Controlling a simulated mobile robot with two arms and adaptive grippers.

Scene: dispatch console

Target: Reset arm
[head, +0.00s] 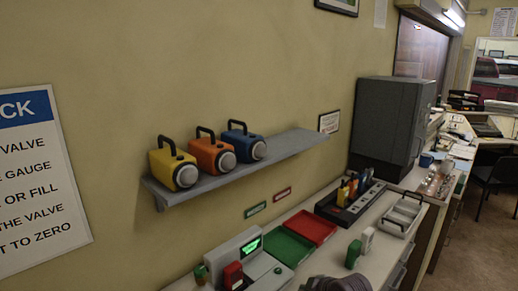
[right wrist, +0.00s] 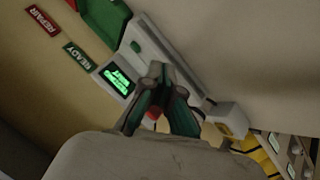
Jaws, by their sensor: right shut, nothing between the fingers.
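My right gripper (right wrist: 160,100) shows in the right wrist view with its fingers together and nothing between them. A tester-like console (head: 262,272) with a lit green screen sits on the counter at the bottom of the head view. The same console (right wrist: 150,45) lies beyond my fingers in the wrist view, its screen (right wrist: 117,82) at their left. A small red thing shows just behind the fingers; a red handheld (head: 233,275) stands at the console in the head view. A grey part of mine shows at the head view's bottom edge. My left gripper is out of view.
A red tray (head: 311,228) and a green tray (head: 287,247) lie behind the console. A green handheld (head: 353,254) and a white one (head: 367,240) stand to the right. A charging rack (head: 335,211) and a pale tray (head: 402,215) are farther back. A shelf (head: 240,164) holds three lanterns.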

